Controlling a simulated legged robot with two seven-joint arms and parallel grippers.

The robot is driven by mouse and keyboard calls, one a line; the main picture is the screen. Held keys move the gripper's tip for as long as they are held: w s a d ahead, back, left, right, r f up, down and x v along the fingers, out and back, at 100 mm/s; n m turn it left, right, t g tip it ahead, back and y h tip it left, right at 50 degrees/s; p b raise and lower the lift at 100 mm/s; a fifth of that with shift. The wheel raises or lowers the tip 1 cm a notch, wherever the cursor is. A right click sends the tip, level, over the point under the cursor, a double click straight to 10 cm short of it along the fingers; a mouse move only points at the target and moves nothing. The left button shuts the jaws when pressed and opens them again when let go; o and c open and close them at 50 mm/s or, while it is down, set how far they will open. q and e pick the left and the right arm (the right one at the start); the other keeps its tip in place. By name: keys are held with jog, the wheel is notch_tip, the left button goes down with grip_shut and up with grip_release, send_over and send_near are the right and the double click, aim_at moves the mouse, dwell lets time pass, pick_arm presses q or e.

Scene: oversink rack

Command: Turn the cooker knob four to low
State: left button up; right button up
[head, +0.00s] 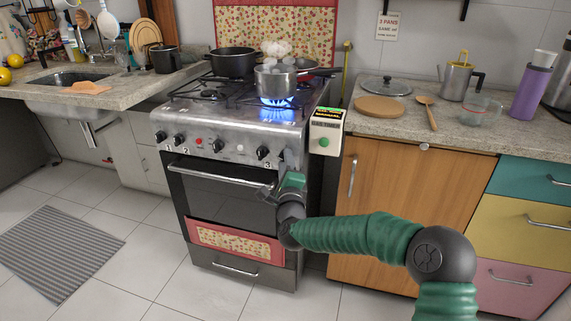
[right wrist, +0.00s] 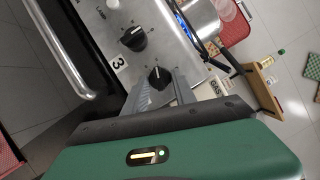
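The steel cooker (head: 225,125) has a row of black knobs along its front panel. In the right wrist view a black knob with a white pointer mark (right wrist: 158,74) lies at the tips of my right gripper (right wrist: 165,88). The fingers are apart, and I cannot tell whether they touch the knob. Its number label is hidden. Another knob (right wrist: 132,38) sits farther off, with a label "3" (right wrist: 119,63) close by. My left gripper is not in view.
A blue flame (head: 277,102) burns under a steaming steel pot (head: 275,82). A black pot (head: 232,62) stands behind left. A gas timer box (head: 325,130) hangs at the cooker's right side. The oven door handle (head: 215,174) runs below the panel.

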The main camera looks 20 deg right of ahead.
jog(key=shift+f, duration=0.1)
grip_shut()
jog(key=n+g+p, duration=0.2)
jog(key=n+p, duration=0.2)
jog(key=p, duration=0.4)
jog(key=n+g+p, duration=0.2)
jog(key=n+p, duration=0.3)
jog(key=p, duration=0.4)
jog(key=n+g+p, duration=0.2)
jog(key=n+p, duration=0.2)
jog(key=p, duration=0.5)
jog(key=shift+a+r+h, duration=0.3)
jog(key=shift+r+h, duration=0.1)
